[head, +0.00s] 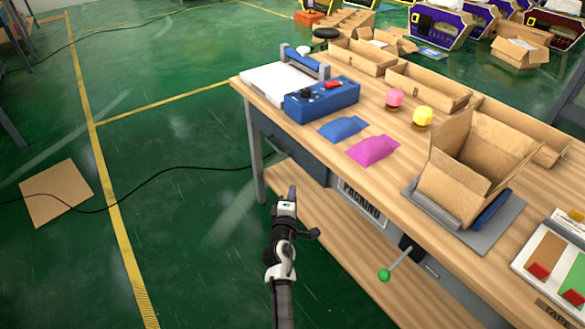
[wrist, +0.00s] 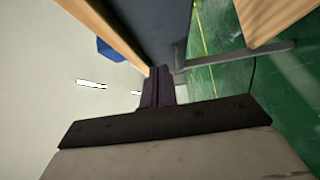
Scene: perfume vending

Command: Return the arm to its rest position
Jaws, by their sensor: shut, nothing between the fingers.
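My gripper (head: 292,192) is in front of the packing table's left part in the head view, beside its front edge and below the tabletop level. It is shut and empty, with its purple-grey fingers pointing up in the picture. In the wrist view the closed fingers (wrist: 158,88) show at the centre, with the table's edge and dark front panel beyond them. My arm comes in from the bottom of the head view, over the green floor.
The wooden table (head: 440,150) fills the right side. On it are an open cardboard box (head: 465,165), blue pouch (head: 342,128), magenta pouch (head: 373,150) and blue sealing machine (head: 322,100). A green-knobbed lever (head: 384,275) sticks out in front. The floor at left is mostly free.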

